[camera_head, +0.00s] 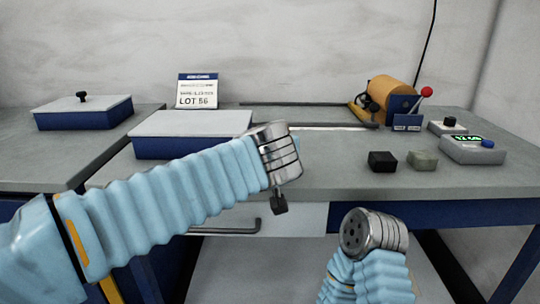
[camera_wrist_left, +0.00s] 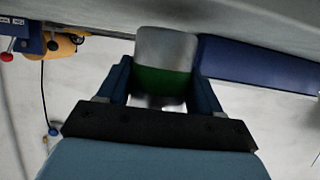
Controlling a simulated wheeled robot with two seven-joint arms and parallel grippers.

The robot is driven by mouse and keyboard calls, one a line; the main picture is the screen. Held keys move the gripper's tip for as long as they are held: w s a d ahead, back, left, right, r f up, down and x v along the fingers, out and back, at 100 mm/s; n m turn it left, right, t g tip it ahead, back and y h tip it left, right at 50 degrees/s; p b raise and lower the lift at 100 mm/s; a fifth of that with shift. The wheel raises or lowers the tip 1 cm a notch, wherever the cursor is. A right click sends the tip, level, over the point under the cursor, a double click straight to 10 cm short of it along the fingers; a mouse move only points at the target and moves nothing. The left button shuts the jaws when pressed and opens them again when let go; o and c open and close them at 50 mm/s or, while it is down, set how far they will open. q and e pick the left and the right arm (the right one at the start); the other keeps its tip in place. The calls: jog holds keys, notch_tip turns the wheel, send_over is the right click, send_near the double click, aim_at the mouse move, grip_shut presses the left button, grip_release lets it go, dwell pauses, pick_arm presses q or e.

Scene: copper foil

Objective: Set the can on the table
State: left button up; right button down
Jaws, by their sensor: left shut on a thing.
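A silver can with a green band (camera_wrist_left: 165,52) shows in the left wrist view. My left gripper (camera_wrist_left: 164,80) is shut on the can, with one dark blue finger on each side of it. In the head view the can and fingers are hidden behind my left wrist; only a small dark part shows below the wrist. The grey table (camera_head: 335,172) spans the head view, and my left wrist is over its front part. Whether the can touches the table cannot be told. My right arm's metal end shows low in the head view, with its gripper out of sight.
A white-topped blue box (camera_head: 185,149) is behind my left arm, another (camera_head: 84,113) at far left. A LOT 56 sign (camera_head: 197,91), an orange roll (camera_head: 392,96), black block (camera_head: 382,161), grey-green block (camera_head: 423,160) and display device (camera_head: 473,150) stand around. The table's middle is clear.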

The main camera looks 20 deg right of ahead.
pick_arm(q)
jog(key=shift+f, duration=0.8)
jog(key=shift+f, duration=0.2)
jog(key=o, duration=1.2)
